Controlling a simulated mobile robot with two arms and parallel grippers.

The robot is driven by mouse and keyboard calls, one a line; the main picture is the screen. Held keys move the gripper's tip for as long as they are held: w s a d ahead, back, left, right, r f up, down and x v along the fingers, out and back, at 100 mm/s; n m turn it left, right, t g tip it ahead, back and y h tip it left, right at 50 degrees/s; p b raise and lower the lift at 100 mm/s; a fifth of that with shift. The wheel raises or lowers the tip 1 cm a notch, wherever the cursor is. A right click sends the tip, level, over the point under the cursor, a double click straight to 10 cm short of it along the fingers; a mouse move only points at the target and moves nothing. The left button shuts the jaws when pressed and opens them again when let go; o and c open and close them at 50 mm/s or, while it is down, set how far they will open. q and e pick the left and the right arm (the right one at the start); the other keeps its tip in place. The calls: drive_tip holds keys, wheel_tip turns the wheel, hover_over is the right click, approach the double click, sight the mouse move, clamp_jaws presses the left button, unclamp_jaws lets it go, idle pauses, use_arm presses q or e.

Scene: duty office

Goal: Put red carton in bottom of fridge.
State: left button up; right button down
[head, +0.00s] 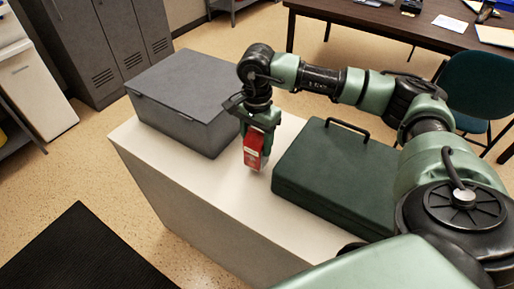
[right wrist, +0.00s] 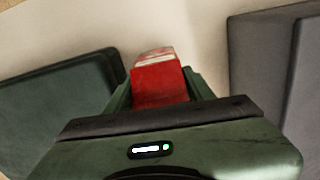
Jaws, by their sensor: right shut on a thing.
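My right gripper (head: 257,138) points down over a white-topped stand (head: 212,190) and is shut on the red carton (head: 252,158). The carton is small, red with a pale end. The right wrist view shows the carton (right wrist: 158,86) between the two green fingers. Its lower end is close to the stand's top; I cannot tell whether it touches. My left gripper is out of view. No open fridge shows; a white cabinet (head: 38,95) stands at the far left, and I cannot tell whether it is the fridge.
On the stand, a grey lidded box (head: 185,90) is left of the carton and a dark green case (head: 335,170) with a handle is right of it. Grey lockers (head: 100,45), a desk (head: 375,20) and a green chair (head: 475,85) stand behind. A black mat (head: 80,250) lies on the floor.

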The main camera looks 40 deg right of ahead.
drive_tip(key=shift+f, duration=1.5)
drive_tip(key=shift+f, duration=0.15)
drive_tip(key=c, duration=0.6)
unclamp_jaws()
drive_tip(key=shift+o, duration=0.2)
